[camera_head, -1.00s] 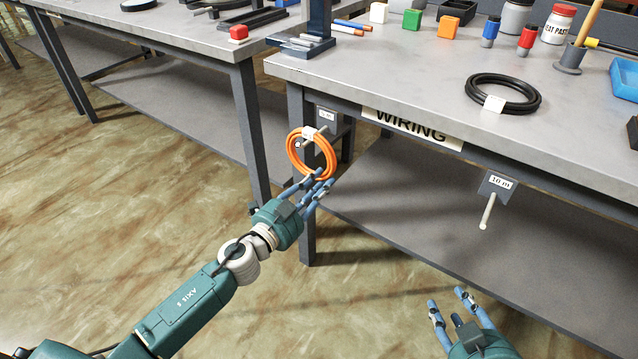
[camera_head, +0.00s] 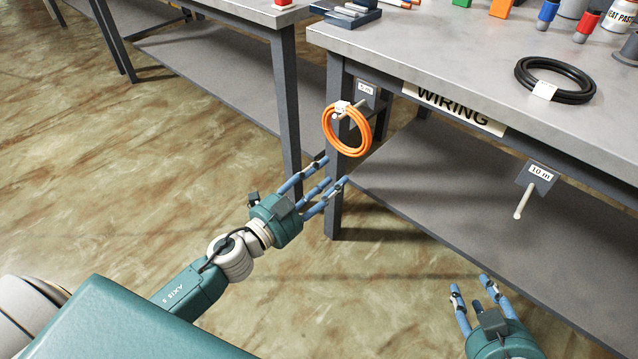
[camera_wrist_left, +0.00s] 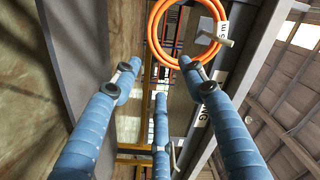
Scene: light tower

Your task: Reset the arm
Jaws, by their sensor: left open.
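My left gripper (camera_head: 330,181) is open and empty, below and a little left of the orange cable coil in the head view. The orange coil (camera_head: 327,128) hangs on a peg at the table's front corner, apart from the fingers. It also shows in the left wrist view (camera_wrist_left: 154,38), beyond the spread blue fingers (camera_wrist_left: 160,85). My right gripper (camera_head: 472,291) is at the lower right, its fingers apart with nothing seen between them.
The workbench (camera_head: 420,50) has a WIRING sign (camera_head: 455,105) on its front edge. An empty peg with a 10 m label (camera_head: 540,173) hangs on the right. A black coil (camera_head: 556,78) lies on top. A lower shelf (camera_head: 440,190) runs below. Open floor lies left.

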